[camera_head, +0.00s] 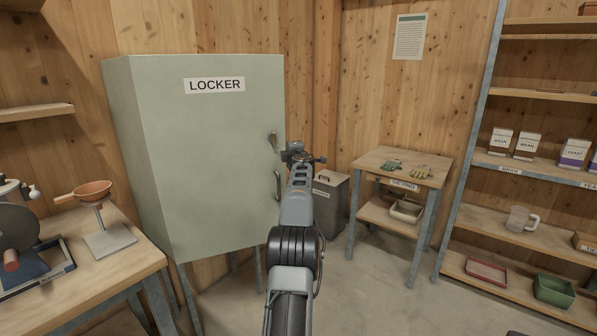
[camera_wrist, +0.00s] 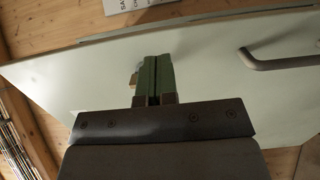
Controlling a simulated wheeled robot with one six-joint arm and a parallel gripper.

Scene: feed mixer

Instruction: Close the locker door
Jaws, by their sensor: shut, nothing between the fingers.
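The pale green locker (camera_head: 145,150) stands against the wooden wall at the left of the head view. Its door (camera_head: 205,150), labelled LOCKER, looks flush with the body; I cannot tell whether a narrow gap remains. A latch knob (camera_head: 272,141) and a curved handle (camera_head: 278,185) sit near the door's right edge. My gripper (camera_head: 298,152) is beside that edge. In the wrist view, my gripper's green fingers (camera_wrist: 153,75) are shut and empty in front of a pale panel (camera_wrist: 215,75). A bar handle (camera_wrist: 280,60) is to their right. Contact with the panel cannot be told.
A grey bin (camera_head: 329,205) stands right of the locker, close behind my arm. A small wooden table (camera_head: 385,165) with gloves is farther right, and stocked shelves (camera_head: 515,165) stand at the right. A workbench (camera_head: 90,250) with a grinder is at left.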

